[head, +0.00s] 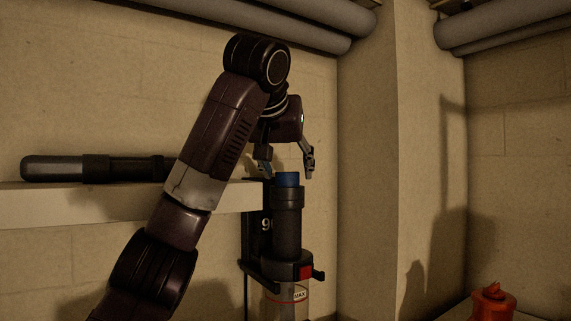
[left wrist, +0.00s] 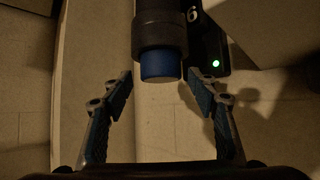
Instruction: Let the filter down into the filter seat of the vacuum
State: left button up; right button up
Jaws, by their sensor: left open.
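The blue filter (head: 288,180) stands upright in the top opening of the vacuum (head: 287,226), with only its blue upper end showing. How deep it sits is hidden by the rim. My left gripper (head: 287,168) is open just above it, with one finger to each side. In the left wrist view the filter (left wrist: 161,66) projects from the vacuum's dark collar (left wrist: 160,34). There the fingers of my left gripper (left wrist: 160,82) are spread wide, with clear gaps on both sides of the filter and nothing between them. My right gripper is not in view.
The vacuum stands against a dark wall bracket (head: 258,268); a green light (left wrist: 216,63) shows beside its collar. A dark tube-shaped part (head: 95,168) lies on the pale shelf (head: 60,207) at left. A red-orange object (head: 493,302) is at bottom right. A wall pillar (head: 370,170) stands right of the gripper.

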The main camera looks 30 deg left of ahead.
pick_arm(q)
jog(key=shift+s, duration=0.15)
jog(key=shift+s+d+r+b, duration=0.35)
jog(key=shift+s+b, duration=0.1)
jog(key=shift+b, duration=0.25)
jog(key=b+v, duration=0.4)
jog(key=v, duration=0.6)
jog(key=shift+s+r+b, duration=0.15)
jog(key=shift+r+b, duration=0.15)
jog(key=shift+d, duration=0.1)
